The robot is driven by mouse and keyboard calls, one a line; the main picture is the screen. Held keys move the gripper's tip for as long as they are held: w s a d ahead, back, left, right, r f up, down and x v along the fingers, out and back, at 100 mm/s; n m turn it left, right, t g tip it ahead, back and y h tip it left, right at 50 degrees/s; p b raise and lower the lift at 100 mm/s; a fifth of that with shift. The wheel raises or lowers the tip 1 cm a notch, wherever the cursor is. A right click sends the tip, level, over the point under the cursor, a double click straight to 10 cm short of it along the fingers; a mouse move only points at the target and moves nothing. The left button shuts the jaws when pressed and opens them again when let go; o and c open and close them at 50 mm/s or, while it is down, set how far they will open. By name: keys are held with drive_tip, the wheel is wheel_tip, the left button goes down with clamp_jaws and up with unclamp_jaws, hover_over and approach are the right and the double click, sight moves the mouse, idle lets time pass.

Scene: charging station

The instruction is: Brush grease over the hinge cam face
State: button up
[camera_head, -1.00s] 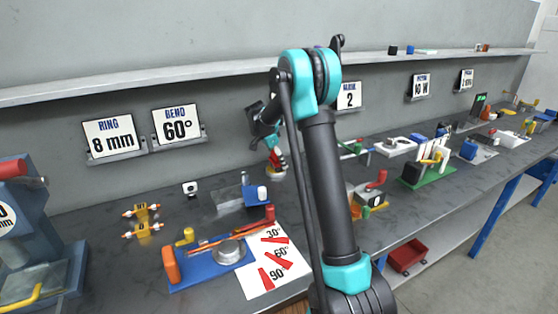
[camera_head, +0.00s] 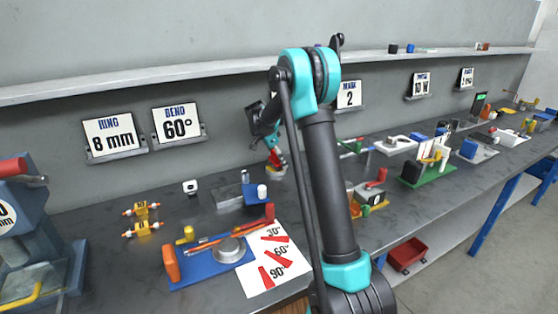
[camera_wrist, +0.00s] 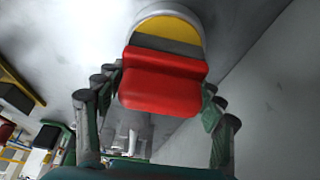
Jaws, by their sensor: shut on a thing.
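My gripper (camera_head: 272,148) is beyond my arm's elbow, near the back wall and above the bench. It is shut on a red piece that looks like a brush handle (camera_wrist: 160,92). The red piece points down in the head view. Beyond it in the wrist view is a round, white-rimmed pot (camera_wrist: 152,13) with a yellow inside. A grey strip lies between the red and the yellow. The pot also shows below my gripper in the head view (camera_head: 276,174). I cannot tell whether the brush tip touches the yellow. I cannot make out which part is the hinge cam.
A blue bending jig (camera_head: 205,262) and a white angle sheet (camera_head: 262,288) lie at the front. Yellow fittings (camera_head: 141,218) and a blue block (camera_head: 256,199) are behind. A yellow-based fixture (camera_head: 374,207) and a green-based fixture (camera_head: 428,176) stand right of my arm. A shelf (camera_head: 180,78) runs above.

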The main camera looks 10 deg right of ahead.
idle(0.4)
drive_tip(key=shift+r, duration=3.45)
drive_tip(key=shift+s, duration=0.15)
